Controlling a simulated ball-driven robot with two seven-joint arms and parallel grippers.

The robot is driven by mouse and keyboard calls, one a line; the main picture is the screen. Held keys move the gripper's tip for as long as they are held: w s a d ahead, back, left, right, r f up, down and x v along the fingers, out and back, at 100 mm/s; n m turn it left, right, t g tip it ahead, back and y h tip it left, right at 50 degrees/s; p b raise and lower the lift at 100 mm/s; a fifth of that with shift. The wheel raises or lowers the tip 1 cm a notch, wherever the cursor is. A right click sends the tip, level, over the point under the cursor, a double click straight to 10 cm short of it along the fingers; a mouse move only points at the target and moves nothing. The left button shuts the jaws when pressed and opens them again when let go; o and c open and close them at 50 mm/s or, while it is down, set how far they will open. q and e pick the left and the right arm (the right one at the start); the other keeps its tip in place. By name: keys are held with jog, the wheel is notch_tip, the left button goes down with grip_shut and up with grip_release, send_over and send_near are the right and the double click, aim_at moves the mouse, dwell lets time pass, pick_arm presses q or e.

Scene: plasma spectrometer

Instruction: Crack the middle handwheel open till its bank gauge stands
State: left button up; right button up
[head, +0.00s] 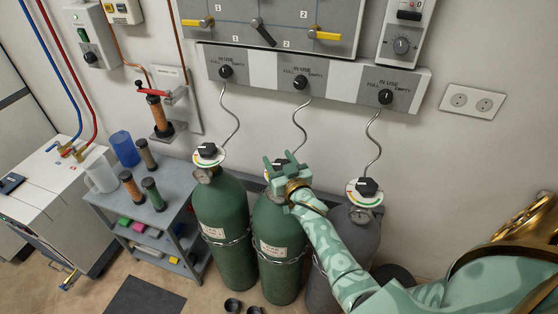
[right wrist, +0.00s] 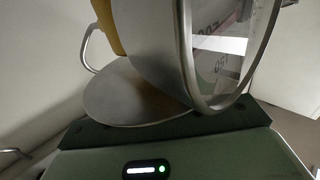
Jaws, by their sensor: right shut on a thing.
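The middle green cylinder (head: 272,230) stands between another green one and a grey one. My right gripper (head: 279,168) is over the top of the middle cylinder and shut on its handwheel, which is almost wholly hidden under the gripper. The middle bank gauge (head: 300,83), marked IN-USE, is on the grey wall strip above; its pointer is too small to read. In the right wrist view, a round metal rim with glass (right wrist: 190,70) fills the top, close to the gripper's body. My left gripper is in neither view.
The left handwheel (head: 207,150) and right handwheel (head: 367,187) flank my gripper closely. Coiled metal tubes (head: 303,125) rise from the cylinders to the wall strip. A grey cart (head: 160,215) with bottles stands at the left. Two dark small objects (head: 233,304) lie on the floor in front.

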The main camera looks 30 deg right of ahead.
jog(key=shift+r+n+y+p, duration=0.1)
jog(key=shift+n+y+p, duration=0.7)
jog(key=shift+y, duration=0.3)
jog(key=shift+n+y, duration=0.3)
jog(key=shift+y, duration=0.3)
jog(key=shift+a+n+y+p, duration=0.25)
jog(key=shift+n+y, duration=0.45)
jog(key=shift+y, duration=0.4)
jog(key=shift+f+n+y, duration=0.2)
jog(key=shift+n+y, duration=0.4)
jog(key=shift+y, duration=0.3)
jog(key=shift+a+n+g+y+b, duration=0.2)
jog(key=shift+n+g+y+b, duration=0.35)
jog(key=shift+y, duration=0.55)
jog(key=shift+n, duration=0.25)
jog(key=o, duration=1)
